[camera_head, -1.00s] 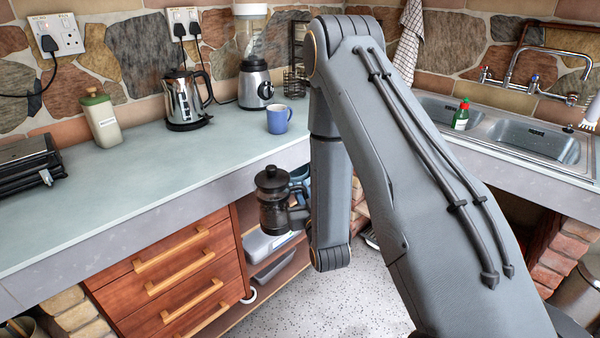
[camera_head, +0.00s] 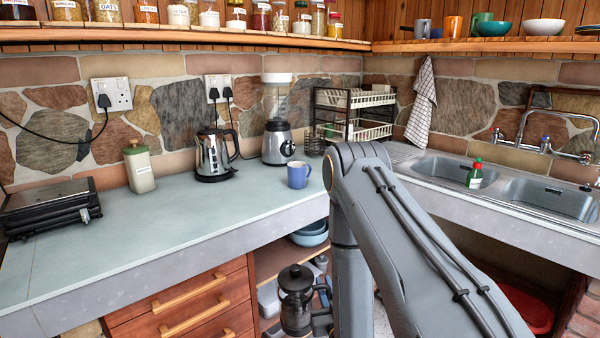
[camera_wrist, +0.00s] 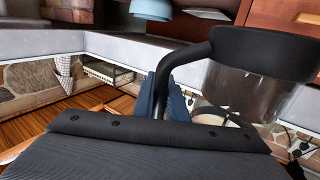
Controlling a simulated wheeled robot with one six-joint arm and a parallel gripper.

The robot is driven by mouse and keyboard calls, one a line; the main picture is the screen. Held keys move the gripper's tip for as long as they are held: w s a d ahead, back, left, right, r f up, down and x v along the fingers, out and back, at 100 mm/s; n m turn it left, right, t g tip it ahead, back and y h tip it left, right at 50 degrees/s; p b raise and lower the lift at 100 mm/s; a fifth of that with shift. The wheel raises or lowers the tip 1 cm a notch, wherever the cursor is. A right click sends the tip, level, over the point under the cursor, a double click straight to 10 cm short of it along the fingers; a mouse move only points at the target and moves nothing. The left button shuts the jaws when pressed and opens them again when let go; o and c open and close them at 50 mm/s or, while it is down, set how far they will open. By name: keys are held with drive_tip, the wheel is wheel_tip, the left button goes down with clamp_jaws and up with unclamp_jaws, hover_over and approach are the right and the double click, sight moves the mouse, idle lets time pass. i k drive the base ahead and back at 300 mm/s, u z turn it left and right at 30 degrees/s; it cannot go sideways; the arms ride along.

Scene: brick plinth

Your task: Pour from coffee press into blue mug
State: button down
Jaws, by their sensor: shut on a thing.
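The blue mug (camera_head: 298,175) stands upright on the counter close to its front edge, its handle to the right. The coffee press (camera_head: 296,300), black-lidded with dark contents, hangs upright in front of the counter and lower than its top. My gripper (camera_head: 323,314) is shut on the press handle at its right side. The mug and press are well apart. In the wrist view, the press (camera_wrist: 262,55) shows its black band and clear wall on the right, with its curved handle running to my gripper (camera_wrist: 166,100).
The counter edge (camera_head: 200,265) lies between the press and mug. A blender (camera_head: 278,135) and kettle (camera_head: 213,156) stand behind the mug, and a dish rack (camera_head: 352,115) at the corner. A sink (camera_head: 445,172) is right.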

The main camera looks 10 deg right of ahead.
sight(298, 175)
drive_tip(key=k, duration=0.95)
drive_tip(key=u, duration=0.65)
drive_tip(key=i, duration=0.9)
drive_tip(key=z, duration=0.65)
drive_tip(key=i, duration=0.7)
drive_tip(key=z, duration=0.75)
